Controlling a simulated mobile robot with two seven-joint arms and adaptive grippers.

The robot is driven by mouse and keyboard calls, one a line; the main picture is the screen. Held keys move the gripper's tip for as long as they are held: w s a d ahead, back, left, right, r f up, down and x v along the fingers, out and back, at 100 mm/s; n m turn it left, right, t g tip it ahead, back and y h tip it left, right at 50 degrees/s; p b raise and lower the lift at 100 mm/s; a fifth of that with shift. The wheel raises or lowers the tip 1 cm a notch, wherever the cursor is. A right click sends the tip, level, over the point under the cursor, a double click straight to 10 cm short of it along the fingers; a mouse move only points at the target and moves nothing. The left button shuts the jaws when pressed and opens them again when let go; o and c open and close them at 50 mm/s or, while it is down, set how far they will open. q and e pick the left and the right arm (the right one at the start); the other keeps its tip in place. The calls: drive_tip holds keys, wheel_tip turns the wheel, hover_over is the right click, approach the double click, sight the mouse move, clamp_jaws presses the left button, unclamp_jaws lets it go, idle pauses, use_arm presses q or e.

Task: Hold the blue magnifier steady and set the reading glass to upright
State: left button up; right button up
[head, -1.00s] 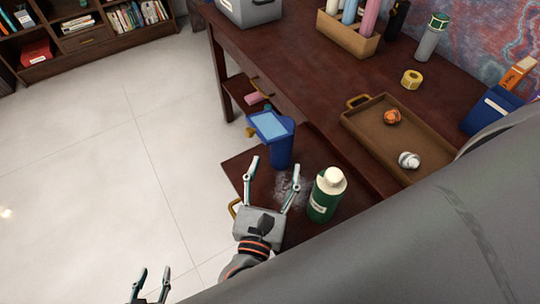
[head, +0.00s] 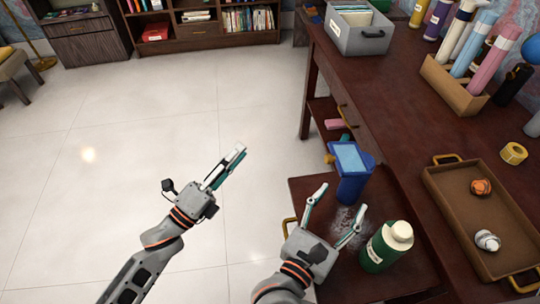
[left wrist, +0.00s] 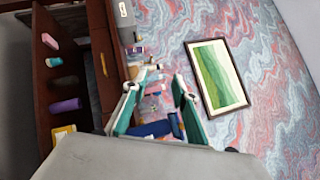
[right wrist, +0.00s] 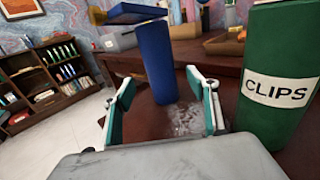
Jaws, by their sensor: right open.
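The blue magnifier (head: 353,180) stands on the dark wooden surface beside the desk. It has a thick blue stem and a light-blue rectangular glass (head: 350,157) in a blue frame on top. In the right wrist view its stem (right wrist: 157,60) rises beyond my fingers, and the frame (right wrist: 137,13) is tilted. My right gripper (head: 341,199) is open, just in front of the stem and apart from it. My left gripper (head: 238,154) is over the floor to the left, away from the magnifier. Its fingers are apart and empty in the left wrist view (left wrist: 155,88).
A green CLIPS bottle (head: 385,246) stands close to the right of my right gripper. A brown tray (head: 449,216) with an orange and a silver ball lies on the desk. A pink object (head: 334,124) lies behind the magnifier. Open floor (head: 120,190) is at left.

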sight(349, 189)
drive_tip(key=shift+x, duration=3.9)
use_arm(q)
drive_tip(key=s+d+r+m+g+h, duration=0.2)
drive_tip(key=m+g, duration=0.7)
drive_tip(key=m, duration=0.7)
drive_tip(key=s+d+r+m+g+h, duration=0.2)
drive_tip(key=d+m+g, duration=0.4)
drive_tip(key=m, duration=1)
wheel_tip(349, 189, up, 2)
drive_tip(key=s+g, duration=0.1)
drive_tip(key=g, duration=0.2)
drive_tip(key=shift+s+m, duration=0.3)
drive_tip(key=shift+m, duration=0.1)
